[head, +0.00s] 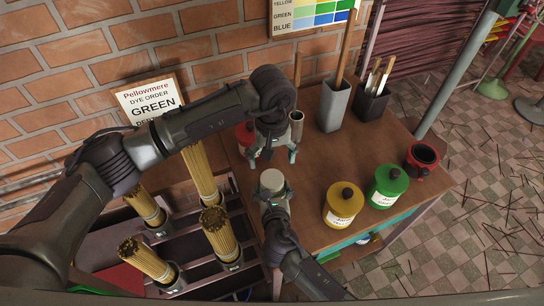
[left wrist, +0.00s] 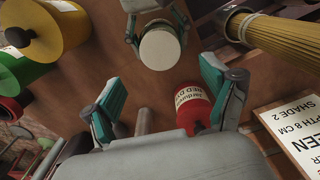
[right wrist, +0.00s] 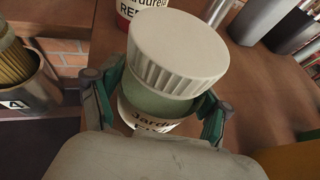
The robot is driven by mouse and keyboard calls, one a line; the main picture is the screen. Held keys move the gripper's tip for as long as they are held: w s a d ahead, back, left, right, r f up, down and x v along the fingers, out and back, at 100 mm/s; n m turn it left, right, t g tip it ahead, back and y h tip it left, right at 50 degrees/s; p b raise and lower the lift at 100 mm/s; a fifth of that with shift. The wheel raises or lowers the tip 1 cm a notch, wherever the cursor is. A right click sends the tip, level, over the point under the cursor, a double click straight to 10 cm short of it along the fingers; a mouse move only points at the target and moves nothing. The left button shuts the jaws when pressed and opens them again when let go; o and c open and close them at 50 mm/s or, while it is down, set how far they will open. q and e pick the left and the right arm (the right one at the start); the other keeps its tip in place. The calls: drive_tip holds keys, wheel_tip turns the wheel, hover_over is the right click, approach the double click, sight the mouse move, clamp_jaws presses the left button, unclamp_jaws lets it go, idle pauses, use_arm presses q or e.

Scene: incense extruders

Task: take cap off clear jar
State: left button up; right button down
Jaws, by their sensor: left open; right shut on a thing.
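The clear jar shows best in the right wrist view, with a pale green body (right wrist: 160,98), a label and a wide ribbed white cap (right wrist: 178,48) on top. My right gripper (right wrist: 152,108) is shut around the jar's body below the cap. In the head view the white cap (head: 271,180) shows just above my right gripper (head: 274,205). My left gripper (head: 272,155) is open and empty, beyond the jar and near a red dye jar. The left wrist view shows the cap (left wrist: 160,48) ahead of the open left fingers (left wrist: 162,105), apart from them.
The red dye jar (left wrist: 193,104) stands close to my left fingers. Bundles of sticks (head: 220,232) stand in holders at left.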

sight(272, 178)
use_arm(q)
drive_tip(key=shift+m, duration=0.8)
drive_tip(key=shift+f, duration=0.25)
wheel_tip(272, 178, down, 8)
drive_tip(key=shift+r, duration=0.2)
